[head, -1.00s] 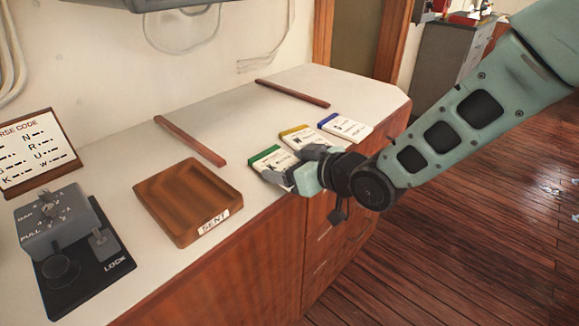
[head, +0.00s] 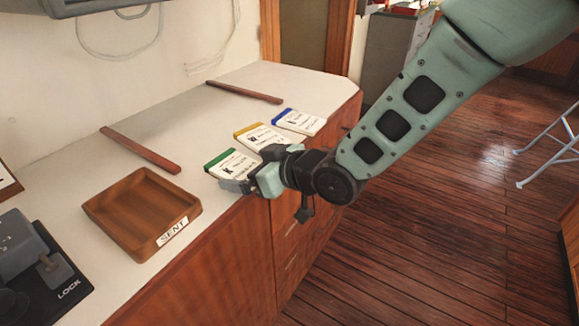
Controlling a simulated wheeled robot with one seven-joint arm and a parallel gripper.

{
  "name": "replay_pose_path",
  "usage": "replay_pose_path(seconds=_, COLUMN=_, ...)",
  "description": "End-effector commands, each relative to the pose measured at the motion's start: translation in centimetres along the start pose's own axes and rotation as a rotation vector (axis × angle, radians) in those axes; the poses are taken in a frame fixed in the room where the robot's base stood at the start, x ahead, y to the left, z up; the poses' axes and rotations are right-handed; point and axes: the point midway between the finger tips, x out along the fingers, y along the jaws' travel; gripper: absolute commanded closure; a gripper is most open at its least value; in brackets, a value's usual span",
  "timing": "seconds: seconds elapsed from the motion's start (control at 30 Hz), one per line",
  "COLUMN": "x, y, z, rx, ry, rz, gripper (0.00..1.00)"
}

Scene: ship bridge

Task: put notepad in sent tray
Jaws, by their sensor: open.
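Three notepads lie in a row on the white counter: one with a green top edge (head: 230,162), one with a yellow top edge (head: 258,135) and one with a blue top edge (head: 298,121). The brown wooden tray labelled SENT (head: 140,208) stands to their left near the counter's front edge and looks empty. My gripper (head: 243,187) is open at the near end of the green-edged notepad. It partly covers the near ends of the green and yellow notepads. I cannot tell whether the fingers are around or just above the green one.
Two wooden strips, one behind the tray (head: 140,149) and one behind the notepads (head: 244,92), lie on the counter (head: 190,112). A grey switch box (head: 30,262) stands left of the tray. The counter's front edge runs beneath my gripper.

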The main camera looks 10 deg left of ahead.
Motion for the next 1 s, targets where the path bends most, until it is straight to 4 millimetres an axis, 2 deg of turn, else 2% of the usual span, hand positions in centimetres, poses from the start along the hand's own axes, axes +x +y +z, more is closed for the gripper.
replay_pose_path(seconds=0.4, x=-9.8, y=-0.1, z=-0.1, rx=-0.001, ry=0.001, rz=0.003, gripper=0.02)
replay_pose_path(seconds=0.6, x=-13.7, y=-0.1, z=-0.1, rx=0.000, ry=0.001, rz=0.003, gripper=0.02)
replay_pose_path(seconds=0.8, x=-15.6, y=-0.2, z=-0.1, rx=-0.001, ry=0.000, rz=0.000, gripper=0.02)
replay_pose_path(seconds=1.0, x=-16.0, y=-0.3, z=0.0, rx=0.001, ry=0.000, rz=-0.001, gripper=0.02)
